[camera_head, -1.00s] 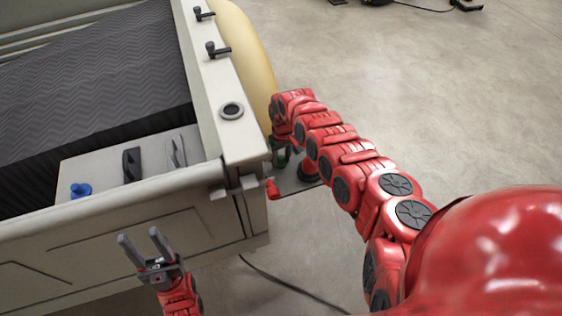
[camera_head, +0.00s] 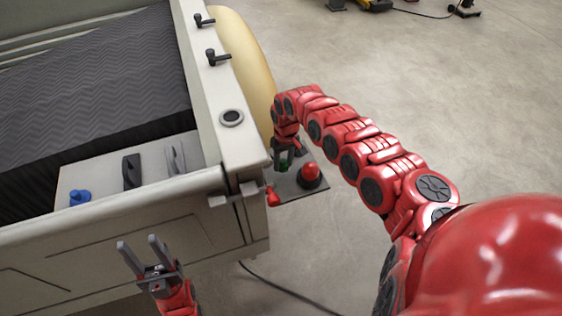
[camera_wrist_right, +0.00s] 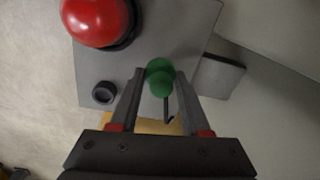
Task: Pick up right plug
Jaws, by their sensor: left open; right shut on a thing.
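A green plug (camera_wrist_right: 160,78) stands between the fingers of my right gripper (camera_wrist_right: 160,73) in the right wrist view, and the gripper is shut on it. In the head view the green plug (camera_head: 280,160) shows partly below the right wrist, over a grey plate (camera_head: 290,208) beside the truck's rear corner. I cannot tell whether it touches the plate. A blue plug (camera_head: 80,197) sits on the light panel in the truck bed. My left gripper (camera_head: 138,242) is open and empty, in front of the tailgate.
A red dome (camera_head: 310,173) sits on the grey plate, close right of the right gripper. A dark round knob or socket (camera_wrist_right: 104,92) is also on the plate. The truck's side rail (camera_head: 225,90) holds a dark ring (camera_head: 232,117) and black latches. Open floor lies to the right.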

